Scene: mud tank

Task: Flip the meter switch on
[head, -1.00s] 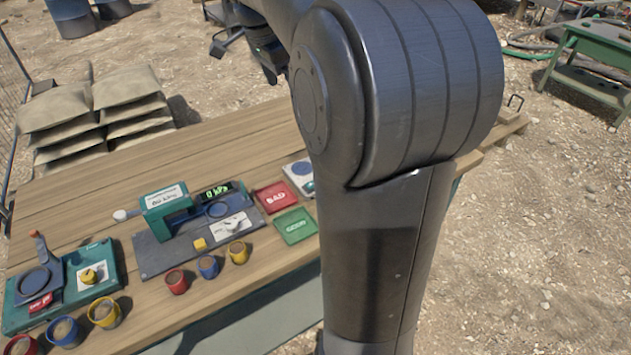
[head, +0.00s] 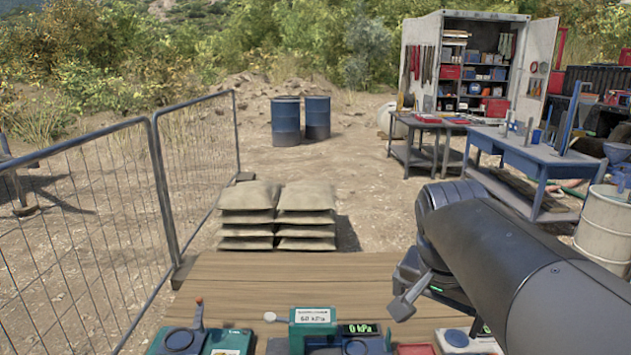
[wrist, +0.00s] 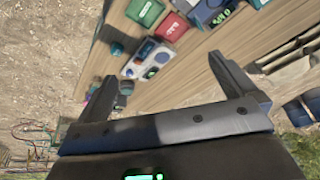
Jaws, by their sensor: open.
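My gripper (head: 408,288) is open and empty, held above the right part of the wooden table in the head view. In the wrist view its two fingers (wrist: 163,72) stand wide apart. Between them, below and apart, is a small white and blue meter box (wrist: 150,60) with a lit green display. A pale box with a dark blue round top (head: 467,341) at the bottom right of the head view appears to be the same one. Its switch is too small to make out. A green unit labelled 60 kPa (head: 313,316) stands left of it, beside a 0 kPa display (head: 358,329).
A green board with a red-tipped lever (head: 199,315) is at the table's left. Sandbags (head: 277,216) are stacked behind the table, with a mesh fence (head: 85,235) at the left.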

